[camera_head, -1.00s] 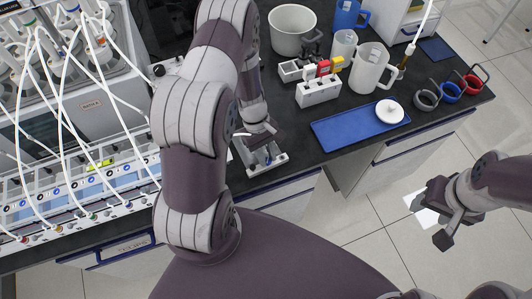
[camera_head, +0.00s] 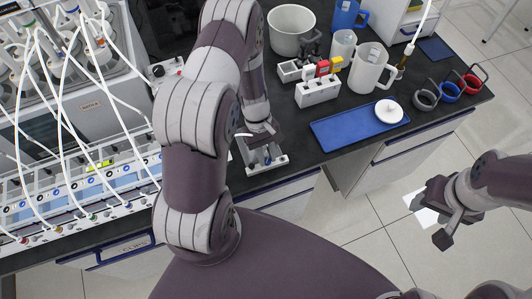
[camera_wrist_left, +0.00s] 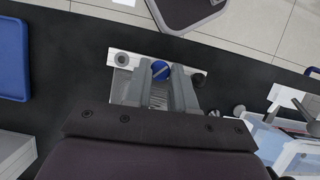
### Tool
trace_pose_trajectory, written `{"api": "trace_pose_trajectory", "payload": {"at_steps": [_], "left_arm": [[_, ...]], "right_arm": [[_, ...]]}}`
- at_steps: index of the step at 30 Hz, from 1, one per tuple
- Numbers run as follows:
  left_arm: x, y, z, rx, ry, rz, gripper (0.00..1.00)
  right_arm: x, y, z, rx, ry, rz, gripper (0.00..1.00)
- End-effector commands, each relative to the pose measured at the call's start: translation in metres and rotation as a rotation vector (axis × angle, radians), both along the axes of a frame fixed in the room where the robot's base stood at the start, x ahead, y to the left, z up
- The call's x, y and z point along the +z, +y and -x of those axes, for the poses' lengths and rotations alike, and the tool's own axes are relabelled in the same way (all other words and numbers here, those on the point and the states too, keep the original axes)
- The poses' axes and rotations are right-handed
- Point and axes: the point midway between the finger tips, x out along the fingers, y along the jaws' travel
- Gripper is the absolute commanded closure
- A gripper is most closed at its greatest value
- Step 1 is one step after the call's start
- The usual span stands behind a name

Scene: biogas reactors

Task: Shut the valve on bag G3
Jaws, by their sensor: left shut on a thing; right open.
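A small white valve block (camera_head: 277,167) sits at the front edge of the dark bench, and it also shows in the left wrist view (camera_wrist_left: 122,72). A round blue valve knob (camera_wrist_left: 160,68) is on it, with a slot or pale bar across its top. My left gripper (camera_head: 266,150) is over the block, pointing down. In the left wrist view its two fingers (camera_wrist_left: 161,76) are closed around the blue knob, one on each side. The bag and any G3 label cannot be made out. My right gripper (camera_head: 443,218) is open and empty over the floor at right.
A blue tray (camera_head: 345,130) with a white lid (camera_head: 389,112) lies right of the block. Beyond are a vial rack (camera_head: 318,92), beakers (camera_head: 370,72) and a white bucket (camera_head: 291,30). A reactor unit (camera_head: 80,100) with white tubes fills the left.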

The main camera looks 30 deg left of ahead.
Motion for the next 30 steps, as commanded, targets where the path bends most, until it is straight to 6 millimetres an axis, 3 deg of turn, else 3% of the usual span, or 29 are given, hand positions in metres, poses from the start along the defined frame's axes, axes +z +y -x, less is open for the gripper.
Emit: {"api": "trace_pose_trajectory", "payload": {"at_steps": [18,19,21,30], "left_arm": [[0.0004,0.0,-0.0003,0.0,0.0,0.0,1.0],[0.0004,0.0,-0.0003,0.0,0.0,0.0,0.66],[0.0004,0.0,-0.0003,0.0,0.0,0.0,0.5],[0.0023,0.0009,-0.0012,-0.001,-0.002,0.0,0.5]], "right_arm": [[0.0001,0.0,0.0,0.0,0.0,0.0,0.45],[0.0001,0.0,0.0,0.0,0.0,0.0,0.45],[0.0001,0.0,0.0,0.0,0.0,0.0,0.45],[-0.0007,0.0,0.0,0.0,0.0,0.0,0.45]]}}
